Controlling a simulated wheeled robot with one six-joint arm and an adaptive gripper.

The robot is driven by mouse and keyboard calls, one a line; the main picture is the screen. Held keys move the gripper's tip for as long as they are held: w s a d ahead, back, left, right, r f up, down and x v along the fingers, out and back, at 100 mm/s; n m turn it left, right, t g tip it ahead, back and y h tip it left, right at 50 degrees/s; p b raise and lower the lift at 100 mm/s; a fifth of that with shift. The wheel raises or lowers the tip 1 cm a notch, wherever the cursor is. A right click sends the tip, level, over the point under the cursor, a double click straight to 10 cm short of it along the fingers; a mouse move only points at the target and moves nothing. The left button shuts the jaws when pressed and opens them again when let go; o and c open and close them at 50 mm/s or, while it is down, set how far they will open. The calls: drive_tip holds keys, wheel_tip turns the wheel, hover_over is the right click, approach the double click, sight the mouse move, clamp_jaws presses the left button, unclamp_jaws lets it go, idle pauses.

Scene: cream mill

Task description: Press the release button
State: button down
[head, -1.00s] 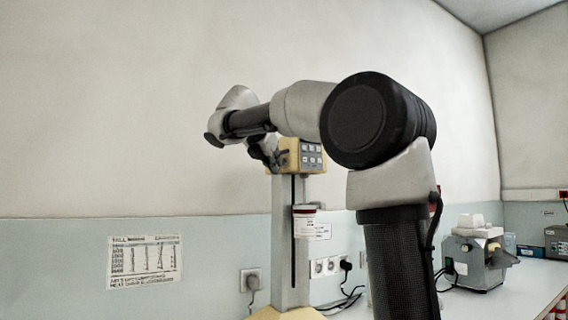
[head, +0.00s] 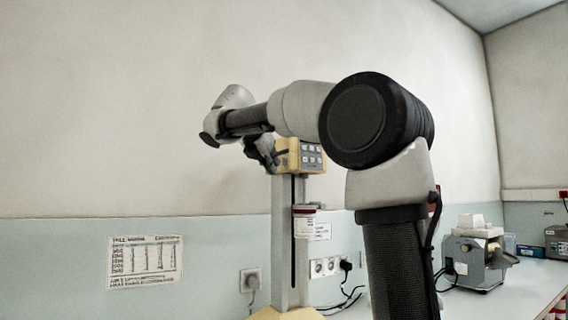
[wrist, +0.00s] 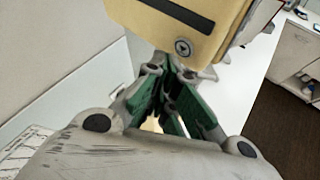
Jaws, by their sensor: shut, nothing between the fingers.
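A yellow instrument head (head: 288,156) sits on top of an upright grey column (head: 291,240). Its right face carries a grey keypad (head: 312,155) with several small buttons. I cannot tell which one is the release button. In the wrist view the yellow head (wrist: 218,52) fills the top middle, with a dark slot and a round metal fitting (wrist: 183,47) on the face towards me. My gripper (wrist: 172,82) is shut and empty, its green-sided fingers close under that face; I cannot tell whether they touch it. In the head view my gripper (head: 270,160) is partly hidden beside the yellow head.
A grey machine (head: 476,258) stands on the white bench (head: 520,285) at right. A printed chart (head: 145,262) hangs on the left wall.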

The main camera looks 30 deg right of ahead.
drive_tip(key=shift+a, duration=2.5)
wheel_tip(320, 180, down, 16)
drive_tip(key=s+a+m+g+y, duration=0.2)
drive_tip(key=s+a+m+y, duration=0.15)
drive_tip(key=m, duration=0.55)
drive_tip(key=s+d+f+m+y, duration=0.2)
drive_tip(key=s+f+m+y, duration=0.1)
drive_tip(key=s+f+m, duration=0.4)
drive_tip(key=s+d+f+m+g+y, duration=0.1)
drive_tip(key=s+f+m, duration=0.5)
drive_tip(key=s+f, duration=0.8)
drive_tip(key=shift+s+d+m+y, duration=0.4)
drive_tip(key=shift+s+d+y, duration=0.6)
drive_tip(key=shift+s, duration=3.1)
